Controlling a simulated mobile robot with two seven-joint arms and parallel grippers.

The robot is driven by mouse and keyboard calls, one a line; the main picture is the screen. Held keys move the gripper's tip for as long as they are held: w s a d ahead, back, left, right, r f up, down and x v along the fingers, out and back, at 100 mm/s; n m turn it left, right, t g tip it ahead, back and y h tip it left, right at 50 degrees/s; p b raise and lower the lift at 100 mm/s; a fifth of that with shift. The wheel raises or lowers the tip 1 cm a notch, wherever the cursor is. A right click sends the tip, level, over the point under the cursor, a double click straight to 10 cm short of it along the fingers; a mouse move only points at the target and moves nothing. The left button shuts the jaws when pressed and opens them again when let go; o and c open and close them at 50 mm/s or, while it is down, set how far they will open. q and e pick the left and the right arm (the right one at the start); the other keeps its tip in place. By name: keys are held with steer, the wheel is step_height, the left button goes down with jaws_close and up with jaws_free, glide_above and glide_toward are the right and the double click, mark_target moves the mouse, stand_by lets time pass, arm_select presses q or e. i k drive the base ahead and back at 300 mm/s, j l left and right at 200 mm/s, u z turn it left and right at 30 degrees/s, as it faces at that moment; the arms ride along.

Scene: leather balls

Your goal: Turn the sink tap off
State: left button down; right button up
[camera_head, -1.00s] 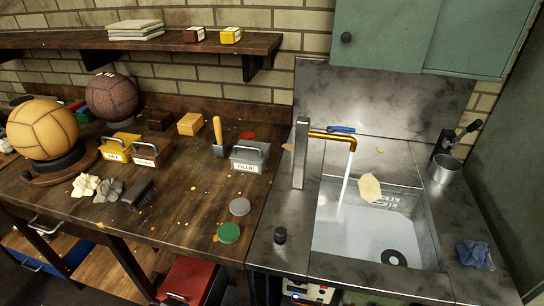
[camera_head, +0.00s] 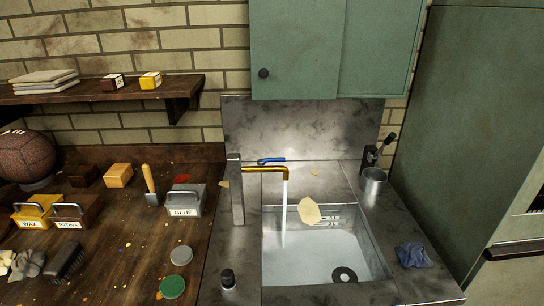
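The sink tap (camera_head: 236,190) is a grey square post with a brass spout (camera_head: 268,169) reaching right over the sink basin (camera_head: 300,267). A white stream of water (camera_head: 284,215) runs from the spout into the basin. A blue handle (camera_head: 271,160) lies just behind the spout; I cannot tell for sure how it joins the tap. A small dark knob (camera_head: 228,279) stands on the counter at the basin's front left. Neither of my grippers shows in the head view.
A wooden workbench (camera_head: 130,235) left of the sink holds a glue box (camera_head: 185,201), a hammer-like tool and a green lid (camera_head: 172,287). A metal cup (camera_head: 373,182) and blue cloth (camera_head: 412,256) are on the right counter. A green cabinet (camera_head: 330,50) hangs above.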

mark_target(261, 162)
steer(key=j+u, duration=0.3)
steer(key=u, duration=0.2)
steer(key=j+u, duration=0.25)
steer(key=u, duration=0.25)
